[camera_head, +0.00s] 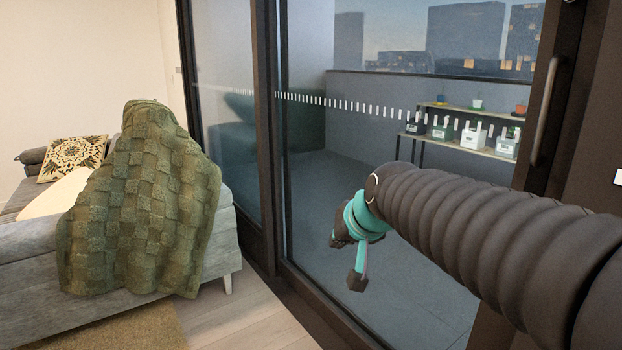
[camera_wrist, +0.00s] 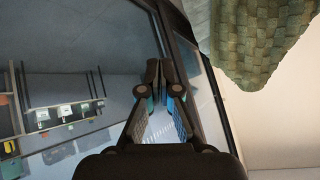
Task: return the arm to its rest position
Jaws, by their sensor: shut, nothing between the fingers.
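My arm (camera_head: 480,225) reaches in from the right side of the head view, in front of a glass sliding door.
The glass door (camera_head: 350,140) has a dark frame and a long handle (camera_head: 545,112). A sofa (camera_head: 40,270) with a green knitted blanket (camera_head: 140,210) and a patterned cushion (camera_head: 72,158) stands at left. A rug (camera_head: 120,325) lies before it. Shelves (camera_head: 470,140) stand beyond the glass.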

